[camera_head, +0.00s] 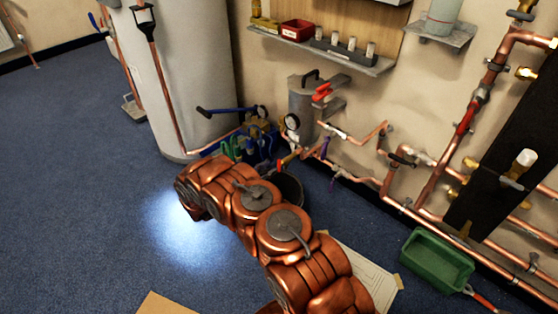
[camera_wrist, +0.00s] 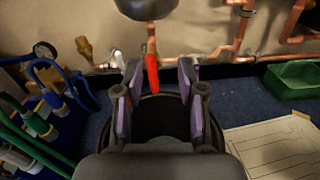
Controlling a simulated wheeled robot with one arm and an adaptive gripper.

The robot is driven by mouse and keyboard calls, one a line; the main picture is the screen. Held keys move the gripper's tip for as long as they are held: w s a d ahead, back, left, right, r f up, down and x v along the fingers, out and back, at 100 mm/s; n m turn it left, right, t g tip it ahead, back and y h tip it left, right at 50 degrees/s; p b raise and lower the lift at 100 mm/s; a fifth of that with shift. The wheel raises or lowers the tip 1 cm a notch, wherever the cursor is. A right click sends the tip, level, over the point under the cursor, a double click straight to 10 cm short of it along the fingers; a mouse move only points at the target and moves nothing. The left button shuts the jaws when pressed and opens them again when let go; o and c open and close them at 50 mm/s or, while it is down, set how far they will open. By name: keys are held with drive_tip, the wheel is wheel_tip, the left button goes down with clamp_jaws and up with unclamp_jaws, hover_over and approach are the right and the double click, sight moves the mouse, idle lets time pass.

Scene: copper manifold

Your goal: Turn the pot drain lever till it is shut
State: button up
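The pot (camera_head: 301,104) is a grey cylinder on the wall in the head view. Its dark rounded underside (camera_wrist: 147,6) shows at the top of the wrist view. A red lever (camera_wrist: 152,70) hangs below it on a short copper pipe; a red handle (camera_head: 290,159) also shows under the pot in the head view. My gripper (camera_wrist: 158,76) is open in the wrist view, with one finger on each side of the red lever and gaps between. Whether the lever is fully between the fingertips in depth is unclear.
A black bucket (camera_head: 291,187) stands below the pot. Blue and green hoses and valves (camera_wrist: 45,100) crowd the left. Copper pipes (camera_head: 390,160) run along the wall to the right. A green bin (camera_head: 437,260) and a paper sheet (camera_wrist: 270,150) lie on the floor.

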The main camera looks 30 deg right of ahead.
sight(278, 162)
drive_tip(key=shift+n+t, duration=0.5)
drive_tip(key=shift+w+d+f+b, duration=0.25)
drive_tip(key=shift+w+d, duration=0.2)
drive_tip(key=shift+d, duration=0.7)
drive_tip(key=shift+w+d+f+b, duration=0.2)
drive_tip(key=shift+w+d+f, duration=0.25)
drive_tip(key=shift+d, duration=0.7)
drive_tip(key=shift+w+d+f+b, duration=0.25)
drive_tip(key=shift+w+d, duration=0.2)
drive_tip(key=shift+d, duration=0.7)
clamp_jaws()
